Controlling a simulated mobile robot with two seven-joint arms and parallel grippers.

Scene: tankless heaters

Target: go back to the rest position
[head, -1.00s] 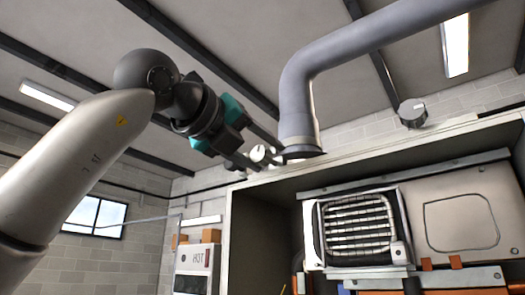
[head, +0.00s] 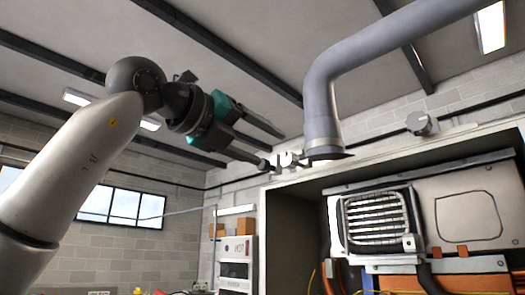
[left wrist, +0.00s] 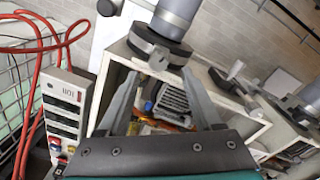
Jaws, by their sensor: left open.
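My left gripper (head: 276,149) is raised high, its two dark fingers apart with nothing between them. In the head view its fingertips appear just left of the grey pipe's lower end; I cannot tell how far apart in depth they are. The left wrist view also shows the open fingers (left wrist: 160,76), pointing toward the open heater cabinet and the pipe's dark collar. My right gripper is in neither view.
A thick grey pipe (head: 321,110) drops to the top of the heater cabinet (head: 300,191). A small white fitting (head: 290,160) sits beside it. A white unit (head: 237,262) stands further left. Red hoses (left wrist: 38,70) hang at left in the wrist view.

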